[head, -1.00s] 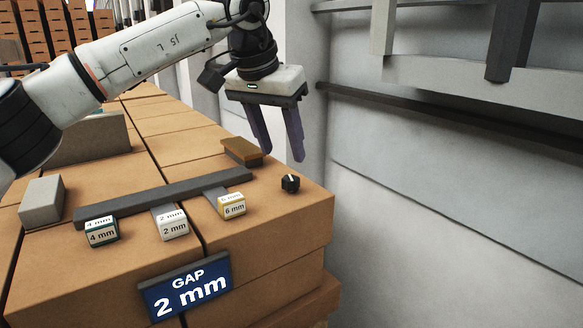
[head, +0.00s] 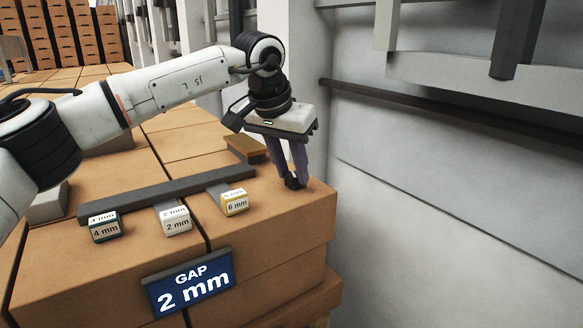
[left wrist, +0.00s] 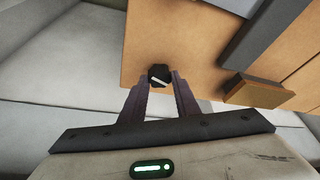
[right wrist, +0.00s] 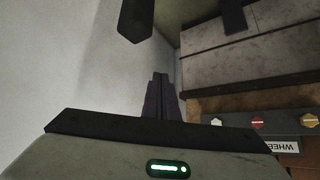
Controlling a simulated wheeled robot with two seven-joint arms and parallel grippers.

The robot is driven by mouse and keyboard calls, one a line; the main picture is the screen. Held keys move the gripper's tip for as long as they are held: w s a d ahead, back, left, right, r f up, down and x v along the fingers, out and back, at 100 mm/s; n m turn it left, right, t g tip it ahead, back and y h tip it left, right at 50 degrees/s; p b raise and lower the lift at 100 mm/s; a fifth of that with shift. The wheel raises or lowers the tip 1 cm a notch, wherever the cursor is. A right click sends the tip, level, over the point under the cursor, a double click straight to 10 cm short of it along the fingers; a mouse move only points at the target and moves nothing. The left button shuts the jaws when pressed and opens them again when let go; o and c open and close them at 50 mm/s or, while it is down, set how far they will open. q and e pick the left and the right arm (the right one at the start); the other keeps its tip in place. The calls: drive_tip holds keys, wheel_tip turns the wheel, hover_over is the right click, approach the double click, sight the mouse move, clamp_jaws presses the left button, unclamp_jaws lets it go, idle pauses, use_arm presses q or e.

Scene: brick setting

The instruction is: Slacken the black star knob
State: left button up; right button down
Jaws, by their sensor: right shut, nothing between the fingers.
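The black star knob (head: 293,183) sits on the brown top near its right end, small and dark. In the left wrist view the knob (left wrist: 160,75) shows a white pointer line on its face. My left gripper (head: 295,178) points down over it, with one finger on each side. Its fingertips (left wrist: 161,80) lie against the knob's sides, and the gripper looks shut on it. My right gripper (right wrist: 162,78) is shut and empty, away from the knob, and shows only in its own wrist view.
A dark bar (head: 165,190) lies left of the knob, with blocks marked 4 mm (head: 105,228), 2 mm (head: 176,222) and 6 mm (head: 235,203) before it. A brown block (head: 245,148) lies behind. A blue sign (head: 190,283) reads "GAP 2 mm". A grey wall (head: 430,200) stands at right.

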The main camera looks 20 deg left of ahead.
use_arm(q)
drive_tip(key=shift+c, duration=0.5)
drive_tip(key=shift+r+n+p, duration=0.1)
drive_tip(key=shift+n+p, duration=0.2)
drive_tip(key=shift+n, duration=0.1)
drive_tip(key=n+p, duration=0.1)
drive_tip(key=n+y+p, duration=0.1)
drive_tip(key=n, duration=0.1)
drive_tip(key=shift+d+y, duration=0.2)
drive_tip(key=shift+y, duration=0.1)
drive_tip(key=n+y+p, duration=0.1)
drive_tip(key=n+p, duration=0.1)
drive_tip(key=shift+r+n, duration=0.1)
drive_tip(key=shift+n, duration=0.3)
drive_tip(key=n+y+p, duration=0.1)
drive_tip(key=n, duration=0.1)
drive_tip(key=shift+d+n+g, duration=0.15)
drive_tip(key=shift+n+g, duration=0.15)
drive_tip(key=n, duration=0.1)
drive_tip(key=n+y, duration=0.1)
drive_tip(key=shift+w+d+f+n+g+p, duration=0.1)
drive_tip(key=shift+f+n+g+p, duration=0.1)
drive_tip(key=shift+n+g+p, duration=0.15)
drive_tip(key=n, duration=0.2)
drive_tip(key=n+g, duration=0.1)
drive_tip(key=n, duration=0.1)
drive_tip(key=shift+w+n+g+y, duration=0.1)
drive_tip(key=shift+n+g+y, duration=0.15)
drive_tip(key=shift+n+y, duration=0.15)
